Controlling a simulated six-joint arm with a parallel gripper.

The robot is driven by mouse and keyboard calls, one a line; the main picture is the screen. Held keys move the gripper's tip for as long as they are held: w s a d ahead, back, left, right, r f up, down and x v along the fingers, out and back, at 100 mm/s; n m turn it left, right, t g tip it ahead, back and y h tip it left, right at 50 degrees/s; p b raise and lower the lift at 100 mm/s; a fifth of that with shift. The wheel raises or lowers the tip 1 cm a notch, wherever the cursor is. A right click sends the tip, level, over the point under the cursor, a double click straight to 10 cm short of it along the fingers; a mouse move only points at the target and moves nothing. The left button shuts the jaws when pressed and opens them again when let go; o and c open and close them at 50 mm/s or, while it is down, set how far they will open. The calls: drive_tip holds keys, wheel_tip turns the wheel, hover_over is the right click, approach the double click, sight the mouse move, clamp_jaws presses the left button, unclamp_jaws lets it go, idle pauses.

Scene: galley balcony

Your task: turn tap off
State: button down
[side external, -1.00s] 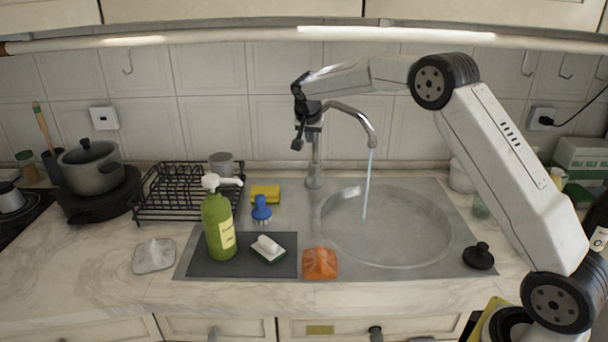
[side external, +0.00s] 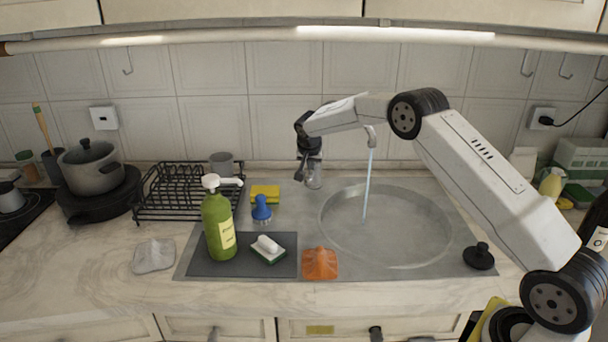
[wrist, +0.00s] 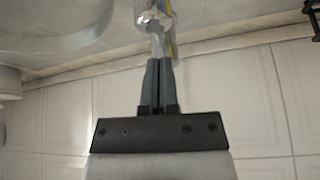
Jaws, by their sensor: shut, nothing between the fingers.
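The chrome tap (side external: 370,134) stands at the back of the sink, and a stream of water (side external: 367,185) falls from its spout into the round basin (side external: 385,262). My gripper (side external: 299,178) is shut and empty, pointing down beside the tap's base on its left. My arm hides much of the tap's neck. In the wrist view the closed fingers of my gripper (wrist: 159,62) point at a shiny chrome part of the tap (wrist: 155,18). I cannot tell whether they touch it. The tap's lever is not clearly visible.
A green soap bottle (side external: 218,225), a blue brush (side external: 262,209) and a yellow sponge (side external: 265,192) stand left of the basin. A black dish rack (side external: 185,192) is further left. An orange cloth (side external: 320,263) lies at the front and a black plug (side external: 479,256) at the right.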

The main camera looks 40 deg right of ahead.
drive_tip(key=shift+s+a+f, duration=0.15)
drive_tip(key=shift+a+f, duration=0.1)
drive_tip(key=shift+f, duration=0.55)
drive_tip(key=shift+s+a+f, duration=0.15)
drive_tip(key=shift+a+f, duration=0.05)
drive_tip(key=shift+f, duration=0.45)
drive_tip(key=shift+d+r, duration=0.15)
drive_tip(key=shift+r, duration=0.7)
drive_tip(key=shift+w+d+r, duration=0.15)
drive_tip(key=shift+w+r, duration=0.05)
drive_tip(key=shift+r, duration=0.9)
drive_tip(key=a+v, duration=0.1)
drive_tip(key=v, duration=0.9)
drive_tip(key=shift+s+f, duration=0.3)
drive_tip(key=shift+s, duration=0.05)
